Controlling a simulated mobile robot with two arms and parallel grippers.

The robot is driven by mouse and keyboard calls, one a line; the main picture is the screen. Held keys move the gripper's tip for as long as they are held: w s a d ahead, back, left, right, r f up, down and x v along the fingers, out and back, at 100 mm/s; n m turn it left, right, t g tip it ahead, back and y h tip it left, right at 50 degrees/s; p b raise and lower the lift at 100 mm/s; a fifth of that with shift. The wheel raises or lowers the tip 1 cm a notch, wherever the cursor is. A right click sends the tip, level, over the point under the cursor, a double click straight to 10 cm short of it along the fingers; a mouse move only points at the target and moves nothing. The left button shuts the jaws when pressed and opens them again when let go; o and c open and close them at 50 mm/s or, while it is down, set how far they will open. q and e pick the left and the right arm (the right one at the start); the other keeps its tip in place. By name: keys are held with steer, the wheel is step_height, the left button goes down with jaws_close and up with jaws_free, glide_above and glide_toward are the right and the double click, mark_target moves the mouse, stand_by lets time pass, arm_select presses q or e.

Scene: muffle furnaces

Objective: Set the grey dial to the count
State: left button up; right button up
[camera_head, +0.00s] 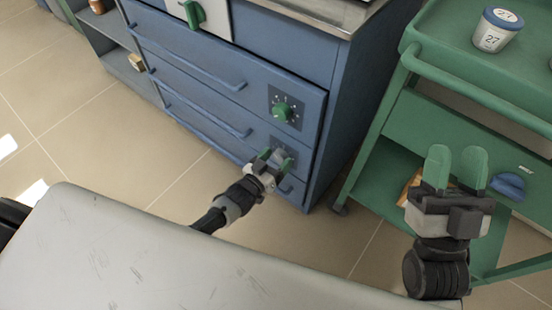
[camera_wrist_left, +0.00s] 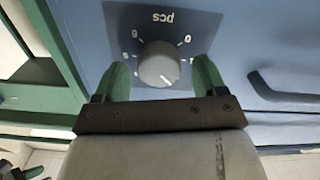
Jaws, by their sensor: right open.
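The grey dial (camera_wrist_left: 158,64) sits on a dark blue plate marked "pcs", upside down in the left wrist view, with partly readable numbers around it. Its pale pointer mark lies toward the lower right there. My left gripper (camera_wrist_left: 161,72) is open, its green fingers on either side of the dial with a small gap at each side. In the head view my left gripper (camera_head: 275,160) is at the front of the blue cabinet (camera_head: 230,65), and its fingers partly hide the grey dial (camera_head: 279,154). My right gripper (camera_head: 456,168) is open and empty before the green cart.
A green dial (camera_head: 283,111) is on the drawer above. Another green knob (camera_head: 194,13) is higher up. The green cart (camera_head: 480,95) at the right carries a white jar (camera_head: 494,31) labelled 27. Drawer handles (camera_head: 190,62) stick out. A pale surface (camera_head: 150,250) fills the front.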

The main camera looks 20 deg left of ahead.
arm_select(q)
steer(key=shift+s, duration=0.1)
steer(key=shift+s+a, duration=0.15)
steer(key=shift+s, duration=0.1)
steer(key=p+v, duration=0.3)
steer(key=v, duration=0.7)
arm_select(e)
steer(key=w+f+g+h, duration=0.3)
steer(key=f+g, duration=0.5)
steer(key=shift+w+d, duration=0.2)
steer(key=shift+d, duration=0.05)
arm_select(q)
steer(key=shift+r, duration=0.1)
